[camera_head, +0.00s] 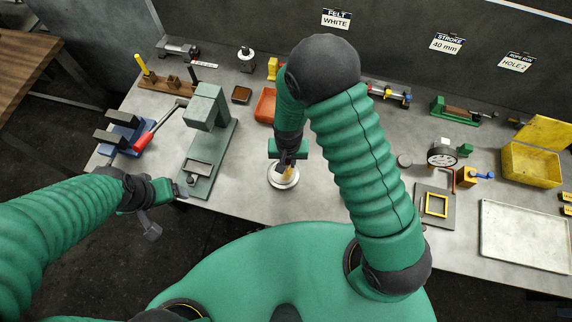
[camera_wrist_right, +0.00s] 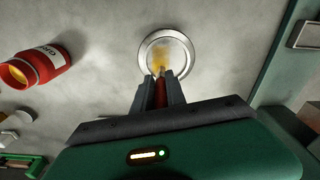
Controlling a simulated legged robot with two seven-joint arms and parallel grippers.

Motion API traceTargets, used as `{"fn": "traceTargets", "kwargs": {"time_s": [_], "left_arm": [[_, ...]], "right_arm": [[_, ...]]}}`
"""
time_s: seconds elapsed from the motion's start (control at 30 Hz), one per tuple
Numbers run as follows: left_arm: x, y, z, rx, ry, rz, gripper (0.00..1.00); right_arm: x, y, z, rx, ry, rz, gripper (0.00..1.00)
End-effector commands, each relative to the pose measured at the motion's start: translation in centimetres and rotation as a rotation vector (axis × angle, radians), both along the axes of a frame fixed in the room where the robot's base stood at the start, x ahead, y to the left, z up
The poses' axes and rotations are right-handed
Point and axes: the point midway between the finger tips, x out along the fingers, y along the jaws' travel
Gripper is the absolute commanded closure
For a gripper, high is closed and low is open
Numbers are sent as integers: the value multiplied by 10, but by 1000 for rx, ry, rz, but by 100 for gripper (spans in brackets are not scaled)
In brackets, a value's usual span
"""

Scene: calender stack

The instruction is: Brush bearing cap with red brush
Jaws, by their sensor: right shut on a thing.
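The bearing cap (camera_head: 284,183) is a round, shiny metal dish on the grey bench, near its front edge. In the right wrist view its rim (camera_wrist_right: 146,50) surrounds a pale inside with a yellowish patch. My right gripper (camera_head: 284,164) is right above the cap. It is shut on the red brush (camera_wrist_right: 160,94), whose red handle shows between the fingers in the wrist view. The brush's far end points at the yellowish patch; I cannot tell whether it touches the cap. My left gripper (camera_head: 172,190) is at the bench's front left edge, and its jaws are too small to read.
A red can (camera_wrist_right: 42,66) with partly visible lettering lies left of the cap in the wrist view. A green press-like fixture (camera_head: 207,150) stands left of the cap. A dial gauge (camera_head: 441,154) and a white tray (camera_head: 527,234) are to the right. Bare bench surrounds the cap.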

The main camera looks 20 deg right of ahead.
Motion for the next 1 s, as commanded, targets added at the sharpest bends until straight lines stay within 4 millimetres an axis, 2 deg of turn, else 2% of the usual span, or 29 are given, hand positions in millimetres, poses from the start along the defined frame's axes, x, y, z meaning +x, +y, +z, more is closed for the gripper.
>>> {"fn": "traceTargets", "kwargs": {"time_s": [0.23,0.7,1.0], "left_arm": [[0,0,6,0,0,0,20],[0,0,54,0,0,0,20],[0,0,52,0,0,0,20]], "right_arm": [[-1,-1,6,-1,2,-1,100],[-1,0,61,-1,-1,-1,100],[0,0,60,-1,0,-1,100]]}}
